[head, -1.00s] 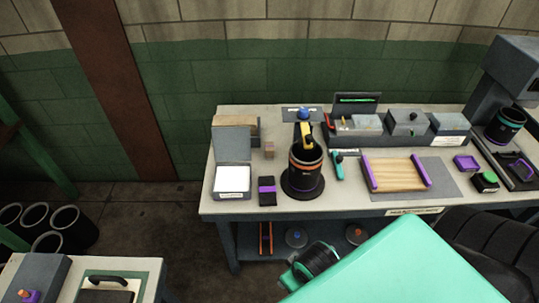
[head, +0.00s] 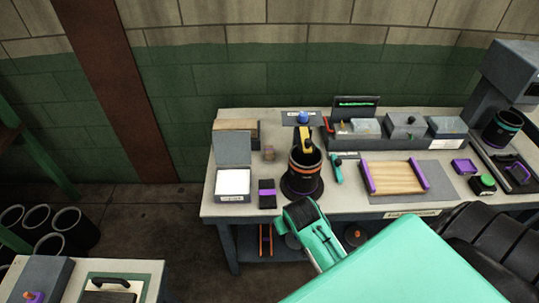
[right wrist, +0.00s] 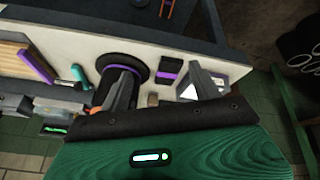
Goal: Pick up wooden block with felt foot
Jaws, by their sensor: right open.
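A small brown wooden block (head: 269,153) stands on the bench behind the black block with a purple band and left of the black cup. A felt foot cannot be made out. In the right wrist view the wooden block (right wrist: 153,100) shows small, between my two fingers in the picture and partly hidden by the gripper body. My right gripper (head: 300,207) is at the bench's front edge, in front of the cup and apart from the block. In the right wrist view its fingers (right wrist: 157,84) are spread with nothing between them. My left gripper is not in view.
The black cup (head: 304,178) with an orange band stands between my right gripper and the back of the bench. The purple-banded black block (head: 267,193) and an open grey box (head: 232,197) are to its left. A slatted wooden tray (head: 393,177) lies to the right.

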